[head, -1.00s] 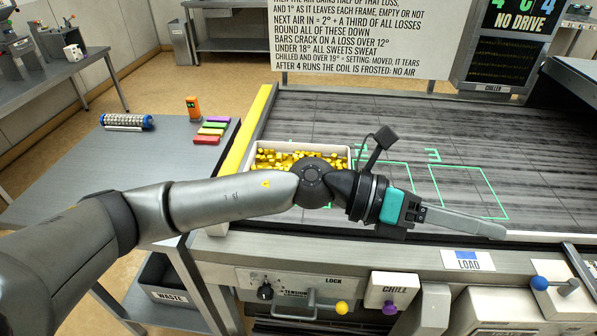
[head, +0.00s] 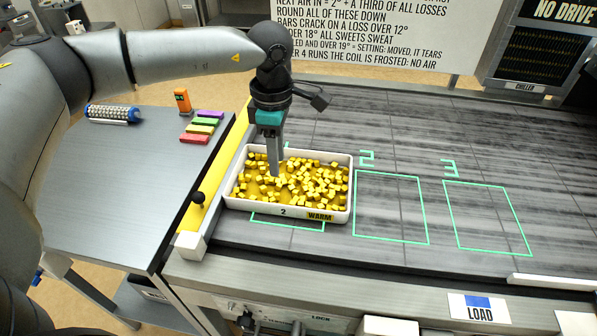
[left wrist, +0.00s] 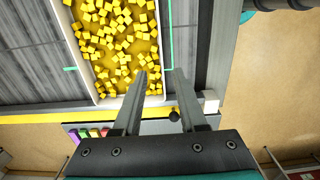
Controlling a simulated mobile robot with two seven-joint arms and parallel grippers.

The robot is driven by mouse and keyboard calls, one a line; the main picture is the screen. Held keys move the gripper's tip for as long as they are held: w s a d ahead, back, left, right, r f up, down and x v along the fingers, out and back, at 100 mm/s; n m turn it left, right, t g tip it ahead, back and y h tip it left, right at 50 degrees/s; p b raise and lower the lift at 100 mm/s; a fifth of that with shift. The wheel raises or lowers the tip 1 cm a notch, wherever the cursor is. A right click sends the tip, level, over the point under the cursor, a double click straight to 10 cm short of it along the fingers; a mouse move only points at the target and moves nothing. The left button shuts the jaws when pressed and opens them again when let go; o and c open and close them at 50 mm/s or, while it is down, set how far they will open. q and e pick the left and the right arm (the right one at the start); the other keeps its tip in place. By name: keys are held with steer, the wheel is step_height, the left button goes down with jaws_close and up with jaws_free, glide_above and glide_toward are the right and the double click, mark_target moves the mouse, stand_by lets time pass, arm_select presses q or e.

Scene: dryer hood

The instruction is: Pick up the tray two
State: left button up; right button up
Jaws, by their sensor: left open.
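Tray two (head: 334,212) is a white tray labelled "2" and "WARM", filled with yellow cubes. It sits on the dark belt at the belt's left end, over a green outline. My left gripper (head: 274,172) points down over the tray's left part in the head view; whether its fingertips touch the cubes I cannot tell. In the left wrist view, the tray (left wrist: 91,88) lies ahead of the fingers, and the left gripper (left wrist: 156,78) is open with its left finger over the tray's edge and its right finger outside it. My right gripper is not in view.
Green outlines "2" (head: 427,210) and "3" (head: 520,230) on the belt are empty. A yellow strip (head: 212,180) and black knob (head: 198,198) border the tray's left side. The side table (head: 100,190) holds coloured bars (head: 202,130), an orange device (head: 182,100) and a blue-ended roller (head: 112,113).

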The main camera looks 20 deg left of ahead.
arm_select(q)
glide_toward(283, 205)
steer(key=f, duration=0.4)
steer(key=shift+s+a+f+p, duration=0.15)
steer(key=shift+a+f+p, duration=0.05)
steer(key=shift+a+p, duration=0.15)
steer(key=shift+d+f, duration=0.1)
steer(key=shift+f, duration=0.35)
steer(key=f, duration=0.5)
steer(key=shift+w+d, duration=0.2)
steer(key=shift+d, duration=0.1)
steer(key=shift+r, duration=0.1)
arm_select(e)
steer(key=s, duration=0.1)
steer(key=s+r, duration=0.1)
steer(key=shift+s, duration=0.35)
arm_select(q)
steer(key=shift+c, duration=0.3)
jaws_close()
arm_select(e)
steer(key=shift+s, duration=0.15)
